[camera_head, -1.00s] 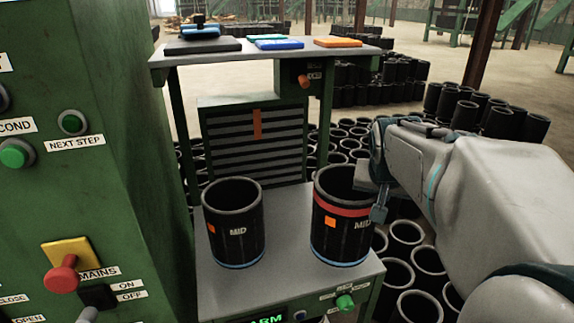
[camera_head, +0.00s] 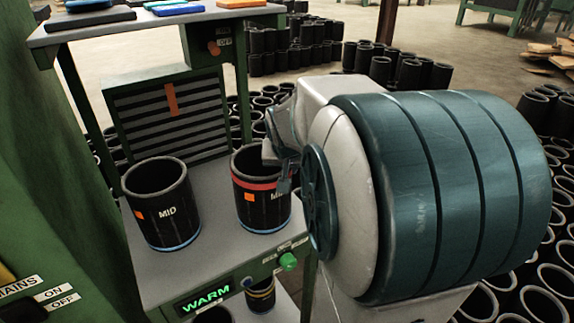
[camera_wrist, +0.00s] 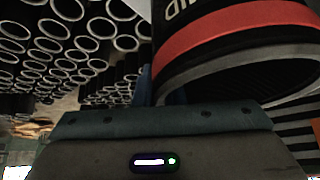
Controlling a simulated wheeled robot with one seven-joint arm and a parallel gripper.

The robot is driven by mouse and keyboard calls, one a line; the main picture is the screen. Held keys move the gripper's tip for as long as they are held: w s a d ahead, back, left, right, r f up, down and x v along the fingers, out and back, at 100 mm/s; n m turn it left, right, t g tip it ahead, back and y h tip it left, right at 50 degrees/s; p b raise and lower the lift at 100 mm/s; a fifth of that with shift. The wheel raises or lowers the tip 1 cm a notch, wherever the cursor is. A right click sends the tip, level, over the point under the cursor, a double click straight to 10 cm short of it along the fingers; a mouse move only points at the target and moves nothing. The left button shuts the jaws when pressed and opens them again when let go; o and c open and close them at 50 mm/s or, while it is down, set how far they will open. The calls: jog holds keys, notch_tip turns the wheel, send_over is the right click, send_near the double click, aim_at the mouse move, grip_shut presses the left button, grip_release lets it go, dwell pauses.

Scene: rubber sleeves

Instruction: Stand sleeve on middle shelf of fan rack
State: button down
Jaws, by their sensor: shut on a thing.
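A black rubber sleeve with a red band (camera_head: 256,186) and a blue lower edge is upright at the right of the fan rack's middle shelf (camera_head: 190,272). My gripper (camera_head: 287,178) is shut on the right side of its wall near the rim. I cannot tell whether its base touches the shelf. In the wrist view the red-banded sleeve (camera_wrist: 235,32) fills the upper right, and my gripper (camera_wrist: 160,88) is at its rim. A second black sleeve marked MID (camera_head: 162,205) stands to the left on the same shelf, a small gap apart.
The rack's slatted fan panel (camera_head: 170,115) stands behind the sleeves. The top shelf (camera_head: 190,17) holds coloured pads. A lit WARM sign (camera_head: 205,298) and a green knob (camera_head: 288,261) are on the front edge. A green machine (camera_head: 50,200) stands at left. Many sleeves crowd the floor.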

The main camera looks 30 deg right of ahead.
jog(key=c, duration=1.9)
grip_release()
jog(key=shift+f, duration=0.15)
jog(key=o, duration=0.4)
jog(key=p+v, duration=0.1)
jog(key=v, duration=1.1)
jog(key=s+a+f+n+g+y, duration=0.3)
jog(key=s+a+f+n, duration=0.3)
jog(key=s+a+f, duration=0.5)
jog(key=a+f, duration=0.2)
jog(key=a, duration=0.1)
jog(key=shift+a+n+y, duration=0.15)
jog(key=shift+n+y, duration=0.15)
